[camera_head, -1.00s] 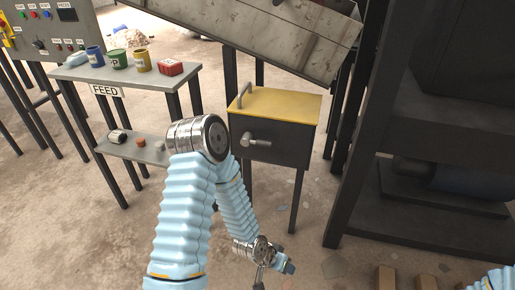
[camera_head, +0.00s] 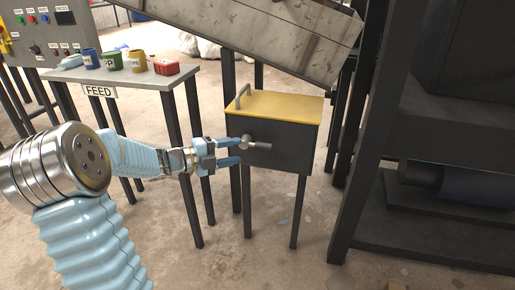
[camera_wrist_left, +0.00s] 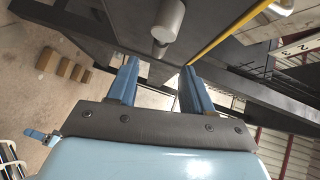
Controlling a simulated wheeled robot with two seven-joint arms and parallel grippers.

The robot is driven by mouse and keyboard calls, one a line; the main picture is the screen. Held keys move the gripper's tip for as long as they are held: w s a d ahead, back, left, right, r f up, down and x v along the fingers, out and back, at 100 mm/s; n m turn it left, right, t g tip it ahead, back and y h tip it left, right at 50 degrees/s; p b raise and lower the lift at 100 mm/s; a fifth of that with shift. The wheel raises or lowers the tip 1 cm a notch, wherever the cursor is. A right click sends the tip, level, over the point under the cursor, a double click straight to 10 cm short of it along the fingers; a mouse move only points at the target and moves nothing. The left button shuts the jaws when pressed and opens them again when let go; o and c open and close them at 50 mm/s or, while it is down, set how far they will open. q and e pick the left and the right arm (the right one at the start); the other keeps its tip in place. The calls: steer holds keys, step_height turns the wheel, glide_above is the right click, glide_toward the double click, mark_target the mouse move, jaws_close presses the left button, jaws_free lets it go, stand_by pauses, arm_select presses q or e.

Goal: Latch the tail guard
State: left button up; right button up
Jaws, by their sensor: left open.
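The tail guard is a dark box with a yellow lid (camera_head: 285,103) and a grey loop handle on its left edge; the lid lies flat on the box. A metal latch handle (camera_head: 258,145) sticks out of the box's front face, its bar pointing right. My left gripper (camera_head: 238,152) is open, just left of the latch, with its blue fingers pointing at it. In the left wrist view, the latch's grey cylinder (camera_wrist_left: 168,20) is beyond the open, empty fingertips, above the gap between them. I cannot tell whether they touch the latch. My right gripper is not in view.
A dark steel frame (camera_head: 375,110) rises close on the right, and a sloping grey chute (camera_head: 275,38) hangs above.

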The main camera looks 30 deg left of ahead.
mark_target(257, 147)
arm_select(q)
steer(key=x, duration=0.8)
steer(key=shift+w+d, duration=0.2)
steer(key=shift+f, duration=0.1)
jaws_close()
